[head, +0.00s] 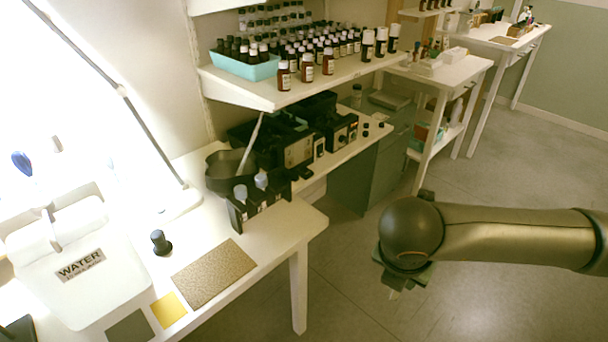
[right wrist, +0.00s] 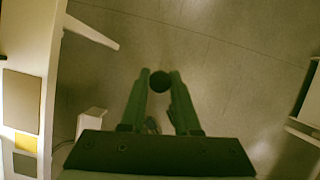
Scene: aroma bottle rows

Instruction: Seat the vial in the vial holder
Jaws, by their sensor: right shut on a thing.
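My right gripper (head: 398,280) is out over the floor, to the right of the table and away from it. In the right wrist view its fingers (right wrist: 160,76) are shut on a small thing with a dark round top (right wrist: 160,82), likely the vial. The head view mostly hides this thing behind my wrist. A black block-shaped holder (head: 238,215), likely the vial holder, stands on the table's back right part. Two pale-topped pieces (head: 261,180) stand up from it. My left gripper is not in view.
The white table (head: 298,218) carries a WATER tank (head: 84,280), a small black-topped piece (head: 160,242), a brown mat (head: 214,272), and a dark bowl (head: 222,170). A shelf (head: 270,97) with many bottles overhangs the back. Open floor surrounds my right gripper.

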